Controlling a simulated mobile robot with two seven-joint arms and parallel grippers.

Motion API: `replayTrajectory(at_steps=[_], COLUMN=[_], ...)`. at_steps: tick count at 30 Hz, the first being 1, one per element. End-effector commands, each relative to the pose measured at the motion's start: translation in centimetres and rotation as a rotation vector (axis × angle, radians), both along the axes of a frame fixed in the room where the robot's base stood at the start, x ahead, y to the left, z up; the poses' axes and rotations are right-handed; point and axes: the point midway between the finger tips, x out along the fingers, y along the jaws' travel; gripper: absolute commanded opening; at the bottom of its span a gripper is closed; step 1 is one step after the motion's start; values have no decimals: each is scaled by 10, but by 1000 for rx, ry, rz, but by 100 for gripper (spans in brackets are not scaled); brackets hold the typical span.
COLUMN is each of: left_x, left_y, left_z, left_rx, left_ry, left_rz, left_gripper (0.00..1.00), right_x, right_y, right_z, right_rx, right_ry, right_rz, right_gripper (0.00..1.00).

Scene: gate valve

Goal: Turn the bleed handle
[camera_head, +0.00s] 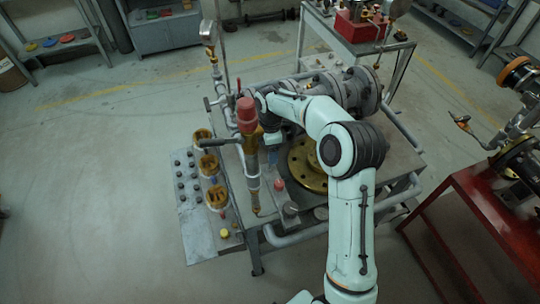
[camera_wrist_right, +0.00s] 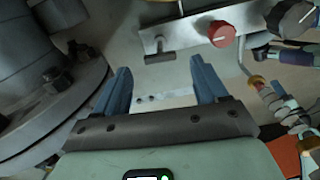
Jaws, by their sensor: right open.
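My right arm reaches over the metal workbench (camera_head: 405,160). In the wrist view, my right gripper (camera_wrist_right: 160,75) is open, its two blue fingers apart with nothing between them. Ahead of the fingers is a metal bracket (camera_wrist_right: 188,30) with a short dark bar handle (camera_wrist_right: 160,57) and a red knob (camera_wrist_right: 221,34). In the head view, a red-topped valve fitting (camera_head: 246,115) stands on a pipe left of my arm, with a dark lever (camera_head: 218,143) pointing left. I cannot tell which part is the bleed handle. My arm partly hides the right gripper in the head view. My left gripper is not in view.
A large flanged valve body (camera_head: 358,92) lies behind my arm, and a brass flange (camera_head: 305,165) lies beneath it. A red stand (camera_head: 470,220) is at the right. The floor at left is clear.

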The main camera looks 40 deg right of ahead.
Motion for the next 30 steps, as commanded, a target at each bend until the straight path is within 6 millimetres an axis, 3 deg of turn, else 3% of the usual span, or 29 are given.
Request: replayTrajectory(at_steps=[1, 6, 12, 30], left_x=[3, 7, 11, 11], left_y=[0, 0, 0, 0], left_z=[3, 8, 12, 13], left_rx=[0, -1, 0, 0], left_ry=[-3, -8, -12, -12], left_rz=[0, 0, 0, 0], left_gripper=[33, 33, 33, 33], right_x=[2, 2, 1, 0], right_y=[0, 0, 1, 1], right_z=[16, 52, 76, 80], right_rx=[0, 0, 1, 1], right_ry=[-6, -7, -5, -1], right_rz=[0, 0, 1, 1], right_gripper=[72, 72, 72, 72])
